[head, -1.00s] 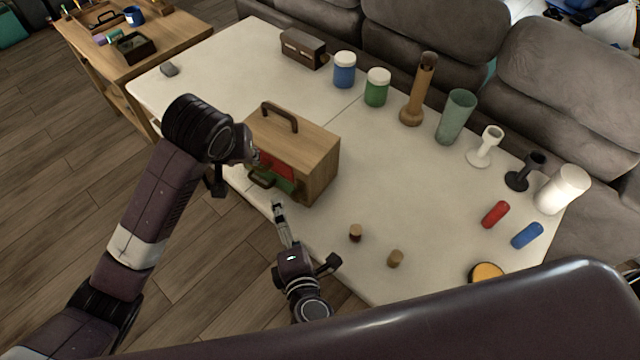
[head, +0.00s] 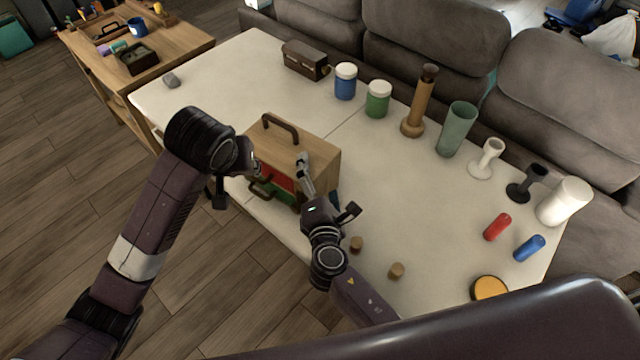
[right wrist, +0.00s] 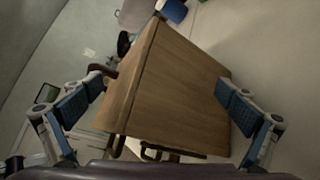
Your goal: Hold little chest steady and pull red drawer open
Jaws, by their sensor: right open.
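The little chest (head: 318,147) is a wooden box standing on the white table, with a dark handle (head: 280,127) on top. Its red drawer (head: 278,178) shows on the front, partly hidden by my left gripper, above a green drawer. I see no clear gap at the red drawer. My left gripper (head: 256,164) is at the red drawer's front; its finger opening and any contact are unclear. My right gripper (head: 304,163) is at the chest's right side. In the right wrist view the open fingers (right wrist: 157,104) stand either side of the chest's wooden panel (right wrist: 170,88).
Two small brown knobs (head: 397,270) lie front right of the chest. Blue (head: 345,82) and green jars, a dark box (head: 305,60) and a tall wooden vase (head: 419,103) stand along the back. The table's front edge is close to the chest.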

